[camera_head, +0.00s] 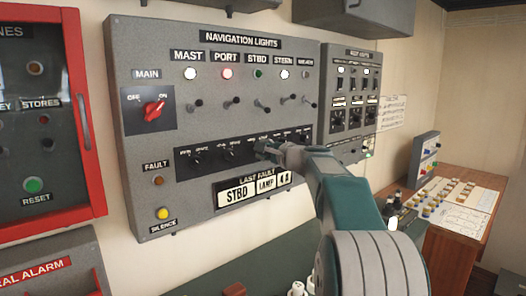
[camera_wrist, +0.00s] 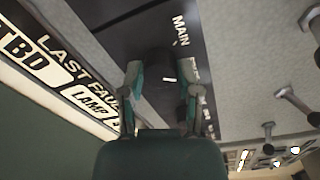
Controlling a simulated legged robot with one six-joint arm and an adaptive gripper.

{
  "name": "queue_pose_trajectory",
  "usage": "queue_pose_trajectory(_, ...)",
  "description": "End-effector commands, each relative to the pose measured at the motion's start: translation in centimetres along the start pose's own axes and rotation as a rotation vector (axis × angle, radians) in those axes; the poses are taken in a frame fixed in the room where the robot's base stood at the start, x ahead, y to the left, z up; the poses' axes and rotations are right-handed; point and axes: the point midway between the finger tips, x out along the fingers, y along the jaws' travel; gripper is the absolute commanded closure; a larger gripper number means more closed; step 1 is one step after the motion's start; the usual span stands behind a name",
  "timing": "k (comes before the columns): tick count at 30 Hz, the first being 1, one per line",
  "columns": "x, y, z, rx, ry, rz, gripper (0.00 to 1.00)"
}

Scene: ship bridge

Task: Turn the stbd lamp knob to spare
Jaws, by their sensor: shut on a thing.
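The navigation lights panel (camera_head: 228,100) is on the wall. My gripper (camera_head: 268,148) reaches its lower black strip of lamp knobs, below the STBD column with its dark green light (camera_head: 258,73). In the wrist view my gripper (camera_wrist: 160,78) has its two fingers on either side of a dark knob (camera_wrist: 172,88), shut on it. By its place in the row this is the stbd lamp knob. A MAIN label (camera_wrist: 181,29) shows past the fingers. The fingers hide most of the knob and the SPARE label, so I cannot tell the knob's setting.
Toggle levers (camera_head: 262,104) stick out above the knob strip. The last fault display (camera_head: 252,190) reads STBD and LAMP below it. Mast and port lamp knobs (camera_head: 230,155) are to the left. A red-framed cabinet (camera_head: 88,110) stands at the left; a wooden desk (camera_head: 455,235) is at the right.

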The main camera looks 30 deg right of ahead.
Motion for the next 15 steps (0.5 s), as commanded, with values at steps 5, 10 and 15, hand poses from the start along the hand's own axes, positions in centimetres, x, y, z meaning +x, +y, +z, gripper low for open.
queue_pose_trajectory(5, 0.11, 0.54, -0.34, 0.062, 0.001, 0.012, 1.00)
queue_pose_trajectory(10, 0.12, 0.58, -0.36, 0.087, 0.000, 0.014, 1.00)
queue_pose_trajectory(15, 0.12, 0.62, -0.38, 0.093, 0.001, 0.014, 1.00)
